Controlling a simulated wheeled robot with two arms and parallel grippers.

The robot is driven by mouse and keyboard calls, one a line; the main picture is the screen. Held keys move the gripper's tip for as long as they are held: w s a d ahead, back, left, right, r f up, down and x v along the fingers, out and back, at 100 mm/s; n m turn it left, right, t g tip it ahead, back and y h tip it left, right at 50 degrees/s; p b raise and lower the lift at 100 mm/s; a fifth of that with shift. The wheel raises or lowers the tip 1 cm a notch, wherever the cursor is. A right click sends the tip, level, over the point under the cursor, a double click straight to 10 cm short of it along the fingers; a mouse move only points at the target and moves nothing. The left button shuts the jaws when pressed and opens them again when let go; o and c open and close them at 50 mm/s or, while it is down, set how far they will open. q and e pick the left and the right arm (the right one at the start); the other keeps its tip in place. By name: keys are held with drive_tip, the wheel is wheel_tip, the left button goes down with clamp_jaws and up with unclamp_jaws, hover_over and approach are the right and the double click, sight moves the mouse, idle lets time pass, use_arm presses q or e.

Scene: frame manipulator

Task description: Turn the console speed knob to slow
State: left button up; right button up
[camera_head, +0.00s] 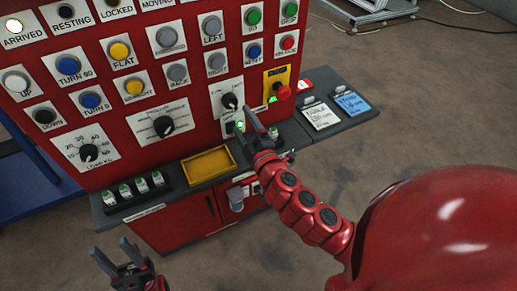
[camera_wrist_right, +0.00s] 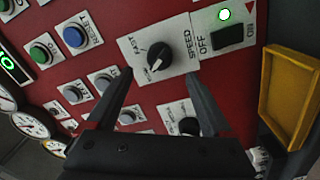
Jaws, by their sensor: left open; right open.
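The speed knob (camera_head: 229,101) is a small black knob on a white plate on the red console front. In the right wrist view the knob (camera_wrist_right: 158,58) sits beside the printed word SPEED, with FAST printed at one edge of its plate. It bears a pale mark; its exact setting is hard to tell. My right gripper (camera_head: 244,118) is open at the panel, just below and right of the knob. In the wrist view its fingers (camera_wrist_right: 160,78) spread either side of the knob, apparently not gripping it. My left gripper (camera_head: 110,247) is open and empty at lower left.
A red mushroom button (camera_head: 282,91) on a yellow plate is right of the knob. A switch marked OFF (camera_wrist_right: 228,38) with a lit lamp is near it. A yellow tray (camera_head: 207,165) lies on the ledge below. Two cards (camera_head: 320,115) (camera_head: 352,103) lie on the right ledge.

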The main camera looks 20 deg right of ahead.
drive_tip(key=s+p, duration=0.5)
drive_tip(key=s, duration=0.5)
drive_tip(key=shift+f, duration=0.2)
